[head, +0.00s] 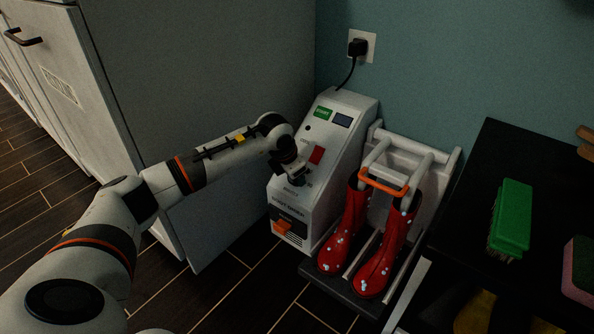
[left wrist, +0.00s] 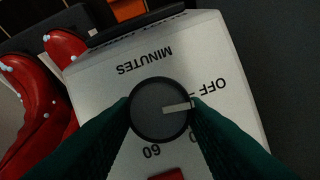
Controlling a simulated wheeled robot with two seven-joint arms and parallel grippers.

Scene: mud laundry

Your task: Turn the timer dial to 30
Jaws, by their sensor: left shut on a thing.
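The timer dial (left wrist: 150,118) is a dark round knob with a pale pointer line, on the white sloped front of the boot dryer (head: 335,140). In the left wrist view the lettering is upside down. The pointer aims right, close to the OFF mark (left wrist: 208,88). The 60 mark (left wrist: 152,151) and MINUTES (left wrist: 145,61) are readable; other numbers are partly hidden by the fingers. My left gripper (left wrist: 160,108) is shut on the dial, a finger on each side. In the head view my left gripper (head: 291,172) covers the dial. My right gripper is not in view.
Red boots (head: 378,250) stand on a rack right of the dryer. A grey cabinet (head: 200,90) is close on the left. A black plug (head: 357,47) is in the wall socket. A dark table with a green brush (head: 512,215) is at right.

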